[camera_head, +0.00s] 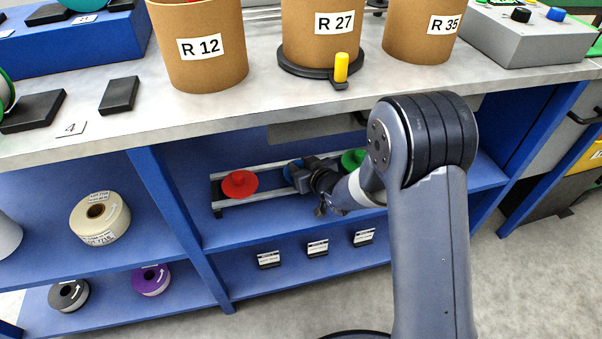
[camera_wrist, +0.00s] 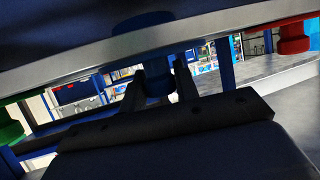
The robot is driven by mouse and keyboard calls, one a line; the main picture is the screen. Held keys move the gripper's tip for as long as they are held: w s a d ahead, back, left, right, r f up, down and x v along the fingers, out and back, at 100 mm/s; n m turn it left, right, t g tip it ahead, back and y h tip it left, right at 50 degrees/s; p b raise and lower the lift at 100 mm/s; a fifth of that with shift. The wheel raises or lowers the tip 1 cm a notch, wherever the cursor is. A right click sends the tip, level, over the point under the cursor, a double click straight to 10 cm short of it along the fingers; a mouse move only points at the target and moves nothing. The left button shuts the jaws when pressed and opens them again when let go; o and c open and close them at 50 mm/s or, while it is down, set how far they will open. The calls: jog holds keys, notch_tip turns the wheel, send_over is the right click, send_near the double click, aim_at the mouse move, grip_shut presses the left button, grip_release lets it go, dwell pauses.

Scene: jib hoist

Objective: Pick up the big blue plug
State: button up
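The blue plug (camera_head: 289,172) sits on a pale rail rack on the blue shelf under the bench, between a red plug (camera_head: 239,184) and a green plug (camera_head: 353,159). My gripper (camera_head: 298,175) is at the blue plug and partly covers it. In the wrist view the blue plug (camera_wrist: 157,80) stands between the two dark fingers of my gripper (camera_wrist: 160,82). Its wide blue disc (camera_wrist: 147,22) shows beyond the fingertips. I cannot tell whether the fingers press on it. The red plug (camera_wrist: 292,38) and green plug (camera_wrist: 10,126) flank it.
The bench top (camera_head: 130,132) overhangs the shelf and carries brown bins such as R 12 (camera_head: 201,72). A blue upright (camera_head: 172,200) stands left of the rack. Small label stands (camera_head: 317,248) are on the lower shelf. Floor is open at right.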

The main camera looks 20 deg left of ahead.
jog(key=c, duration=0.5)
